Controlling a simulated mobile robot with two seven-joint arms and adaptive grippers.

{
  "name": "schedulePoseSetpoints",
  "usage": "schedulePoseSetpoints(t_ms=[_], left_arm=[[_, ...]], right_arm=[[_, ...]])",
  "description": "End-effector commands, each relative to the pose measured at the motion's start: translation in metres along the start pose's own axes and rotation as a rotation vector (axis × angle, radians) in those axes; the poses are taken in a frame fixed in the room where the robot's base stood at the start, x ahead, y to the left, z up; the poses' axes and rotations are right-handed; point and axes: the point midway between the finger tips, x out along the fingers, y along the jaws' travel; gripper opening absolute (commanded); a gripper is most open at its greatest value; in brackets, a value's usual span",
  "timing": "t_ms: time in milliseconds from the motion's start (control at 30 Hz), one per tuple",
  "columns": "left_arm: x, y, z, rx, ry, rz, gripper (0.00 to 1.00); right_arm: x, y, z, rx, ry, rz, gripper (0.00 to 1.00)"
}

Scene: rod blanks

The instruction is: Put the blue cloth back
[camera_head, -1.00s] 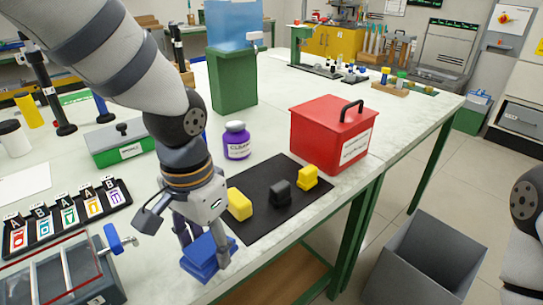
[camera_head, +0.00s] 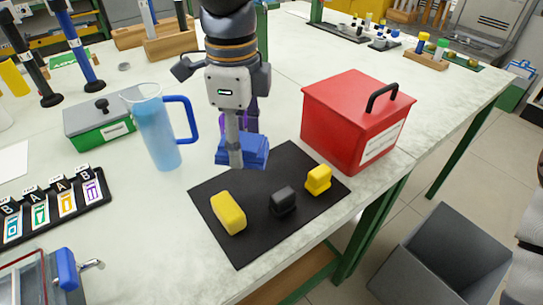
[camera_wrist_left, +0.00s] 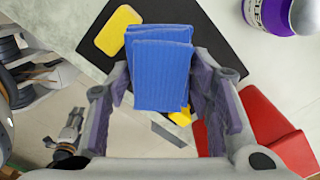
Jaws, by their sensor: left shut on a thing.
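The blue cloth (camera_head: 247,155) is a folded, ribbed pad; it also shows in the left wrist view (camera_wrist_left: 160,70). My left gripper (camera_head: 240,148) is shut on it, with a finger on either side in the left wrist view (camera_wrist_left: 165,95). The cloth appears at the back left edge of the black mat (camera_head: 240,250); its height above the mat is hard to tell. On the mat sit a yellow block (camera_head: 228,213), a black block (camera_head: 283,201) and another yellow block (camera_head: 318,179). A small part resembling my right gripper (camera_wrist_left: 72,130) shows in the left wrist view, its jaws unclear.
A blue pitcher (camera_head: 160,130) stands left of the cloth, and a purple bottle (camera_wrist_left: 275,15) behind it. A red box (camera_head: 350,120) stands right of the mat. A green box (camera_head: 98,120) and card rack (camera_head: 55,208) are at left. A grey bin (camera_head: 440,260) is on the floor.

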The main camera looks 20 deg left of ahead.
Motion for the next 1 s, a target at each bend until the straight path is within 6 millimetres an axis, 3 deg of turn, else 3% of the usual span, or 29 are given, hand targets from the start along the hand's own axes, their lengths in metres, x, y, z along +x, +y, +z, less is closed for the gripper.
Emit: schedulePoseSetpoints(t_ms=[100, 200, 467, 600, 967, 1000], left_arm=[[0.026, -0.030, -0.017, 0.002, -0.003, 0.012, 0.22], [0.053, -0.046, -0.026, 0.002, -0.004, 0.017, 0.22], [0.077, -0.066, -0.037, 0.001, -0.002, 0.010, 0.22], [0.102, -0.066, -0.037, 0.001, -0.002, 0.010, 0.22], [0.107, -0.067, -0.037, 0.000, 0.000, 0.003, 0.22], [0.107, -0.067, -0.037, 0.000, 0.000, 0.002, 0.55]], right_arm=[[0.005, 0.000, 0.004, 0.000, -0.017, 0.000, 0.40], [0.014, 0.000, 0.011, 0.000, -0.051, 0.002, 0.40], [0.023, 0.001, 0.019, 0.000, -0.082, 0.003, 0.40], [0.025, 0.001, 0.021, 0.000, -0.088, 0.003, 0.40], [0.025, 0.001, 0.020, 0.000, -0.086, 0.003, 0.40], [0.025, 0.001, 0.020, 0.000, -0.086, 0.003, 0.40]])
